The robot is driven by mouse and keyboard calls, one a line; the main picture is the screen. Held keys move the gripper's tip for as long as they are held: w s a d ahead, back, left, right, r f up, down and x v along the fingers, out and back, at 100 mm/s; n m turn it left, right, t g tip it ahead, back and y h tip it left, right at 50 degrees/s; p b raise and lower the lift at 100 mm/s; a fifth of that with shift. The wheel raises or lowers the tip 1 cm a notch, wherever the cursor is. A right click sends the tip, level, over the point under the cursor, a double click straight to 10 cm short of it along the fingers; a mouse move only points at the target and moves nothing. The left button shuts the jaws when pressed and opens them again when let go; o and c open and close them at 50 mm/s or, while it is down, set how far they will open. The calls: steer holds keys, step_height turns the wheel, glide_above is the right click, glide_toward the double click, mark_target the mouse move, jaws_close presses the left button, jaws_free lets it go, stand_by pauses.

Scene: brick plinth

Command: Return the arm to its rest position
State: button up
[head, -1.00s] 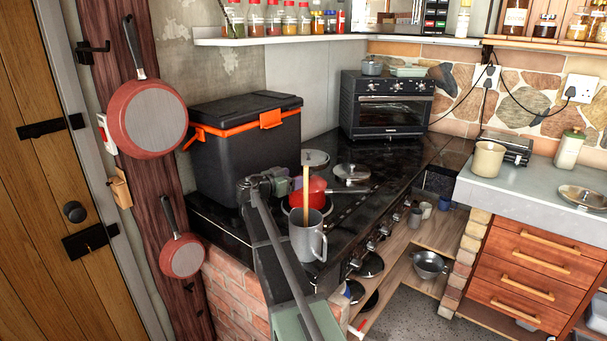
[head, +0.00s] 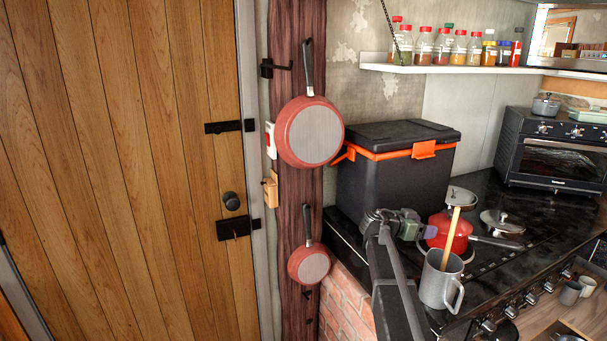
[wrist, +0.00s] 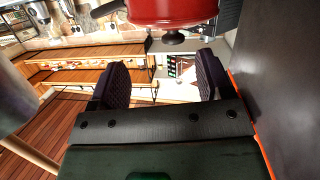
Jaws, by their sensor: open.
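My gripper (head: 422,228) is in front of the black cool box, just left of the red pot (head: 448,236) on the stove. In the wrist view my gripper (wrist: 162,80) has its two dark ribbed fingers wide apart with nothing between them. The red pot (wrist: 172,10) hangs upside down at the top of that view, beyond the fingers. My forearm runs from the gripper down to the bottom edge of the head view.
A grey mug (head: 438,284) with a wooden stick stands close right of my arm. The cool box (head: 385,190) is right behind the gripper. Two red pans (head: 310,132) hang on the wooden post (head: 290,210). The wooden door (head: 120,160) is at left.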

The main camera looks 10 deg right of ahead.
steer(key=s+a+f+n+y+p, duration=0.1)
steer(key=s+a+f+n+y, duration=0.2)
steer(key=s+a+n+y, duration=0.2)
steer(key=s+a+f+n+g+y+p, duration=0.1)
steer(key=s+a+f+n+y, duration=0.2)
steer(key=s+a, duration=0.9)
steer(key=s+a+f+n+y, duration=0.4)
steer(key=s+a+n+y, duration=0.3)
steer(key=a, duration=0.9)
steer(key=shift+s+n+g+p, duration=0.3)
steer(key=shift+s+n+p, duration=0.1)
steer(key=shift+s, duration=0.7)
